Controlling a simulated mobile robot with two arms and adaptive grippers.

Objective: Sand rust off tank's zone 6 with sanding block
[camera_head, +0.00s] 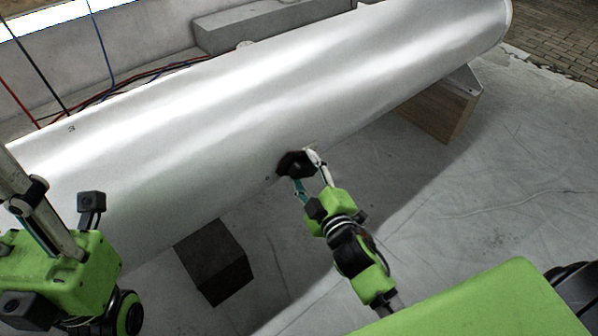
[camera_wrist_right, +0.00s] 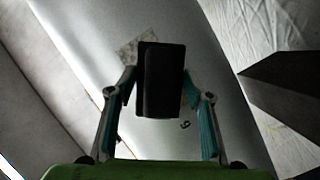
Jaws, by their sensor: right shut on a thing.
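The tank (camera_head: 250,95) is a long silver cylinder lying across the head view. My right gripper (camera_head: 310,176) is at its lower front side, shut on the dark sanding block (camera_head: 295,164). In the right wrist view, the block (camera_wrist_right: 160,85) sits between the two fingers, in front of the tank's surface (camera_wrist_right: 95,35). Whether it touches the tank cannot be told. A speckled rust patch (camera_wrist_right: 131,50) shows partly behind the block. A small digit (camera_wrist_right: 185,124), seen as a 6 or 9, is beside it. My left gripper (camera_head: 28,200) is at the left edge, its fingertips not clearly seen.
A wooden support (camera_head: 440,110) stands under the tank's right end, and a dark block (camera_head: 215,262) under its left part. Concrete blocks (camera_head: 270,24) and cables (camera_head: 110,90) lie behind. The sheeted floor (camera_head: 500,180) at right is clear.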

